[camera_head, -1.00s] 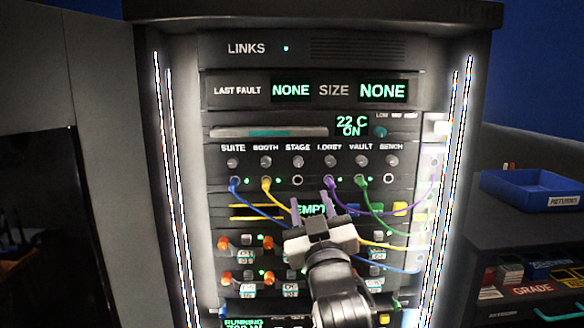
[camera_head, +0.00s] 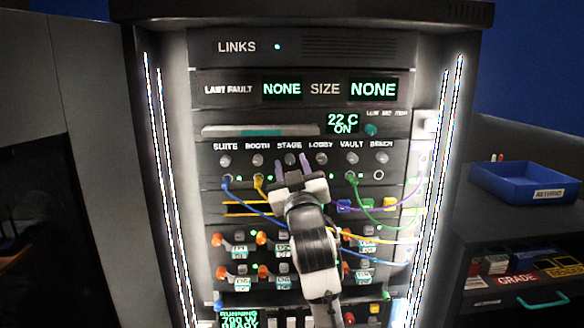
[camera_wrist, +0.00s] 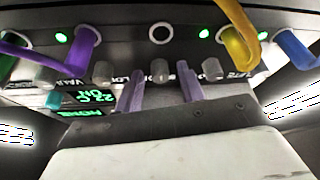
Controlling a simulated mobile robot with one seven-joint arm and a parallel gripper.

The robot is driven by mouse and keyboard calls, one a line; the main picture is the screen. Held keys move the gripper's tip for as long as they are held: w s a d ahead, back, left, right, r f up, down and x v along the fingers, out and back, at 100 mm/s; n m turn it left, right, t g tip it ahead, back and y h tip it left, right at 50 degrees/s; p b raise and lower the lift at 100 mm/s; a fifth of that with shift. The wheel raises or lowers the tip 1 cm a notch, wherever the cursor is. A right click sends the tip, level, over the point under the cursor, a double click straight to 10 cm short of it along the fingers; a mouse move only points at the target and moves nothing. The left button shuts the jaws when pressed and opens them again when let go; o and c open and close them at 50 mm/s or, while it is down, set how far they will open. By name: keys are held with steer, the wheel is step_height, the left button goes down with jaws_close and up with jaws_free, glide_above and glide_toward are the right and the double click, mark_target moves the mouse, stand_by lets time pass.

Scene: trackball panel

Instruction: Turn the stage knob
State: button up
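The stage knob (camera_head: 290,160) is a small grey knob under the STAGE label, in the row of knobs on the rack panel. It also shows in the wrist view (camera_wrist: 159,72), with the empty black stage jack (camera_wrist: 160,33) beside it. My gripper (camera_head: 292,166) is in front of this knob. In the wrist view my gripper's two purple fingers (camera_wrist: 160,88) are apart, one on each side of the stage knob, with gaps visible between knob and fingers. How deep the fingertips reach around the knob is hard to tell.
The booth knob (camera_head: 257,160) and lobby knob (camera_head: 321,158) flank the stage knob closely. A yellow cable (camera_wrist: 236,40) and a purple cable (camera_wrist: 85,42) are plugged in nearby. A blue tray (camera_head: 530,180) stands on a side shelf at right.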

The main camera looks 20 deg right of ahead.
jaws_close()
steer(key=shift+m, duration=0.5)
steer(key=m+h, duration=0.1)
steer(key=m+h+p, duration=0.1)
steer(key=m, duration=0.2)
steer(key=shift+w+a+g+h, duration=0.1)
steer(key=shift+a+g+h, duration=0.2)
steer(key=shift+h, duration=0.1)
steer(key=m+h, duration=0.1)
steer(key=m, duration=0.2)
steer(key=m+g+h+p, duration=0.1)
steer(key=m+h, duration=0.1)
steer(key=m, duration=0.1)
steer(key=shift+a+m+g, duration=0.15)
steer(key=shift+m+g, duration=0.15)
steer(key=shift+m, duration=0.1)
steer(key=m+g+h, duration=0.1)
steer(key=m, duration=0.2)
steer(key=m+g+h, duration=0.1)
steer(key=m, duration=0.3)
steer(key=shift+a+r+g, duration=0.15)
steer(key=shift+g, duration=0.25)
steer(key=m+g, duration=0.1)
steer(key=m, duration=0.3)
steer(key=shift+r+m+g, duration=0.2)
steer(key=shift+m+g, duration=0.2)
steer(key=shift+m, duration=0.3)
